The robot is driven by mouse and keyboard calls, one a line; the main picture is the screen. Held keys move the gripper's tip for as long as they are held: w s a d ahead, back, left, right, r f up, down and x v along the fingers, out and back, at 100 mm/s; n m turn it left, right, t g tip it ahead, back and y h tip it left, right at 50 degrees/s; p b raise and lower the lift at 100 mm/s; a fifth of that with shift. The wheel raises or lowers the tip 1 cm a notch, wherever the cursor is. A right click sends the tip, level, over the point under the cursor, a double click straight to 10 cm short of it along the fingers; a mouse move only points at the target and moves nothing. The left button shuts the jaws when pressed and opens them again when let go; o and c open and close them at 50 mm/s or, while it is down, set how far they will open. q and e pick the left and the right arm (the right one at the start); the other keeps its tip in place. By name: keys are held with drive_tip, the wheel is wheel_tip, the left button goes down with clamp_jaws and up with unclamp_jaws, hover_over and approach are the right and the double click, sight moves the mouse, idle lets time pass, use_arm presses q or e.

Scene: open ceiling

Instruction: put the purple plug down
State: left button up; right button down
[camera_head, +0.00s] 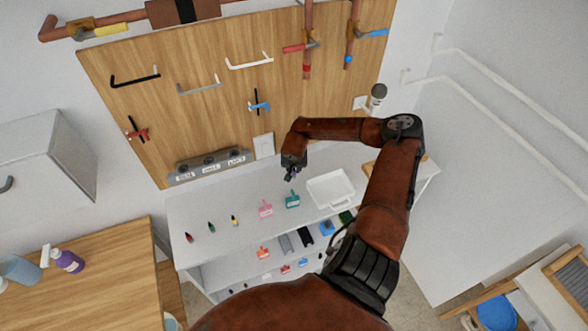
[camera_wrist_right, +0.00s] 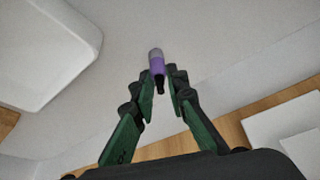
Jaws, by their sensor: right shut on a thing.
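The purple plug (camera_wrist_right: 157,66) is between the fingertips of my right gripper (camera_wrist_right: 161,86) in the right wrist view. It has a grey-white end and a dark tip. My right gripper (camera_head: 290,174) also shows in the head view, above the white shelf top (camera_head: 235,183), where the plug is only a tiny purple spot. Whether the plug touches the surface I cannot tell. My left gripper is not in view.
A white tray (camera_head: 330,189) stands right of the gripper. Teal (camera_head: 292,199) and pink (camera_head: 265,209) tools lie in front. Red (camera_head: 188,237), green (camera_head: 211,227) and yellow (camera_head: 234,220) plugs stand at the left. A wooden panel (camera_head: 220,110) rises behind. Shelf room is clear behind the small plugs.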

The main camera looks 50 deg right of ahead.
drive_tip(key=c, duration=1.9)
unclamp_jaws()
drive_tip(key=shift+r, duration=0.1)
drive_tip(key=shift+r, duration=0.25)
drive_tip(key=b+v, duration=0.1)
drive_tip(key=v, duration=1)
drive_tip(key=shift+s+a+r+b, duration=0.15)
drive_tip(key=shift+s+r+b, duration=0.1)
drive_tip(key=shift+b, duration=0.1)
drive_tip(key=shift+w, duration=0.1)
